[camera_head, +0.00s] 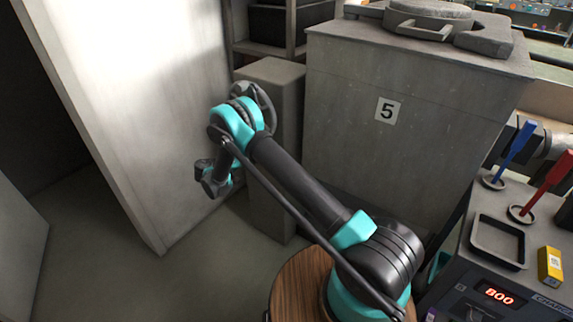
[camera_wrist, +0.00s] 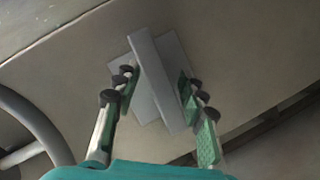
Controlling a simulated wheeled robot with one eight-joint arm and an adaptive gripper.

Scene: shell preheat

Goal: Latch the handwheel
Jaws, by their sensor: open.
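A dark grey handwheel (camera_head: 268,107) shows at the grey pedestal in the head view, partly hidden behind my arm. Its curved rim (camera_wrist: 25,118) and spokes show at the lower left in the wrist view. A light grey metal bar (camera_wrist: 157,82) stands across a squarish plate (camera_wrist: 118,75) on a flat grey face, slanting in the wrist view. My gripper (camera_wrist: 158,84) is open, with one finger on each side of the bar. I cannot tell whether either finger touches it. In the head view my gripper (camera_head: 212,180) is small and dark in front of the pale panel.
A tall pale panel (camera_head: 130,100) stands at the left. The pedestal (camera_head: 275,72) and a large grey block marked 5 (camera_head: 400,130) stand behind my arm. A console (camera_head: 510,270) with a red and a blue lever is at the right. Bare floor (camera_head: 215,260) lies below my gripper.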

